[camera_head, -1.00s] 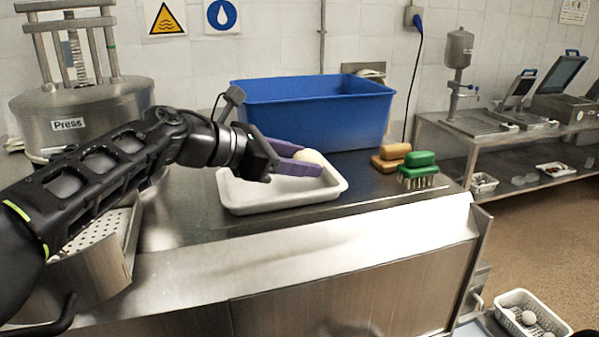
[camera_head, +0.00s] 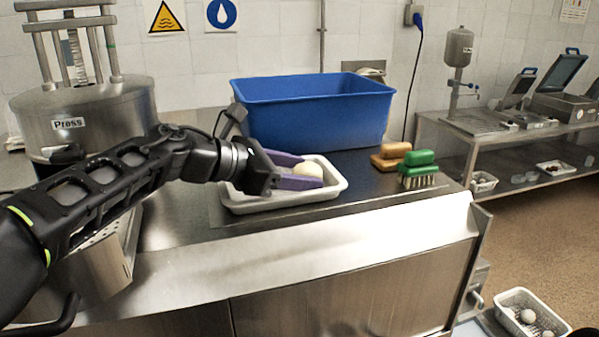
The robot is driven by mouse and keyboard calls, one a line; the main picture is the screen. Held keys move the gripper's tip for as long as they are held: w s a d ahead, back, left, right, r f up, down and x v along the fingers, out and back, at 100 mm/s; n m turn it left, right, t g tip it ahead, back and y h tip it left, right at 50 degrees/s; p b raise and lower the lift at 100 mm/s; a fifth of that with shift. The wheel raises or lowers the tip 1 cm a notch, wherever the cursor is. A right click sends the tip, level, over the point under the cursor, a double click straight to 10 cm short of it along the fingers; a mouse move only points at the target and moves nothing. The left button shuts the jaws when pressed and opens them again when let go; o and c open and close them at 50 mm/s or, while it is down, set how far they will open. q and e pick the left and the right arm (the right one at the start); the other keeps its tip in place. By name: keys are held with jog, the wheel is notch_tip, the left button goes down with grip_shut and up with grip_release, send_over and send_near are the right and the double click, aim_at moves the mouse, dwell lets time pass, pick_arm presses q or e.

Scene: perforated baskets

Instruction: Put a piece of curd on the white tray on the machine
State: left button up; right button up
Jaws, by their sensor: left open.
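The white tray (camera_head: 338,184) lies on the steel machine top (camera_head: 395,190), in front of the blue bin. A round, pale piece of curd (camera_head: 308,170) is in the tray area, between the purple fingers of my left gripper (camera_head: 303,174). The gripper is open, with its fingers low over the tray on either side of the curd. I cannot tell whether the curd rests on the tray floor. My right gripper does not show.
A blue bin (camera_head: 315,112) stands right behind the tray. Brushes (camera_head: 418,168) with green and tan tops lie to its right. A steel press (camera_head: 85,110) stands at the left. A white basket (camera_head: 520,316) with pale round pieces is low at the bottom right.

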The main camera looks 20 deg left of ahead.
pick_arm(q)
jog(key=b+v, duration=0.3)
jog(key=v, duration=0.9)
jog(key=shift+r, duration=0.15)
